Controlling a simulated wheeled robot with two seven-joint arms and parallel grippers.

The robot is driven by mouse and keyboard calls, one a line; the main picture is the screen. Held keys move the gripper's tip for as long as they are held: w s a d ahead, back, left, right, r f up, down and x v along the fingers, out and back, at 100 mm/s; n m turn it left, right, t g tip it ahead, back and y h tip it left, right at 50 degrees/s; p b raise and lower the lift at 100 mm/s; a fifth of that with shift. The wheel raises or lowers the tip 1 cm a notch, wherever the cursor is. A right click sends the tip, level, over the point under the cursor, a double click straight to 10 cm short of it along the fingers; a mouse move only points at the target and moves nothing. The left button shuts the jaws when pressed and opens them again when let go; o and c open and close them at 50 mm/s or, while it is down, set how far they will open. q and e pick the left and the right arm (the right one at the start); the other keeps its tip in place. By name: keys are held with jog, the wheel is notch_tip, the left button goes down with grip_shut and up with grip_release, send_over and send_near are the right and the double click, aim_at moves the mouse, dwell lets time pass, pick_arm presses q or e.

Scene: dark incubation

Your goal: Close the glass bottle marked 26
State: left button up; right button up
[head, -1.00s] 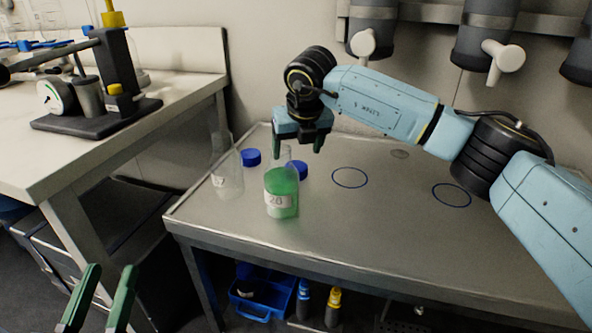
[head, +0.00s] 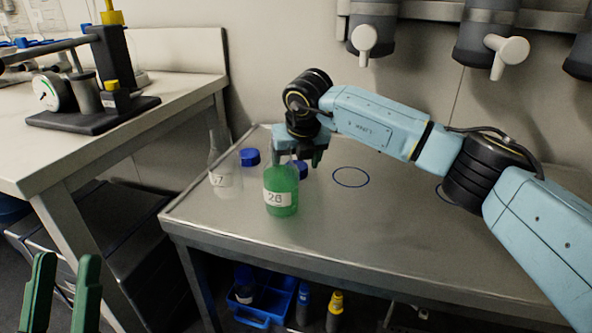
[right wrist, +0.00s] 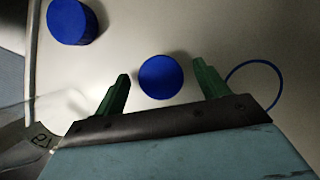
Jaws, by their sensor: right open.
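The glass bottle marked 26 (head: 281,199) stands upright on the metal table, holding green liquid, with no cap on it. A blue cap (head: 300,169) lies on the table just behind it, partly hidden by the bottle and my right gripper. In the right wrist view this cap (right wrist: 160,77) sits between the two spread fingers, nearer the fingertips, with a gap on each side. My right gripper (right wrist: 163,88) is open and low over the cap. My left gripper (head: 64,290) is at the lower left of the head view, its two green fingers apart and empty.
A clear bottle (head: 220,165) with a label stands left of bottle 26. A second blue cap (head: 250,157) lies behind them and also shows in the right wrist view (right wrist: 72,22). A blue ring marking (head: 351,177) is on the table. The table's right side is clear.

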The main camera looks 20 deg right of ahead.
jog(key=c, duration=1)
jog(key=shift+c, duration=0.2)
jog(key=shift+r, duration=0.15)
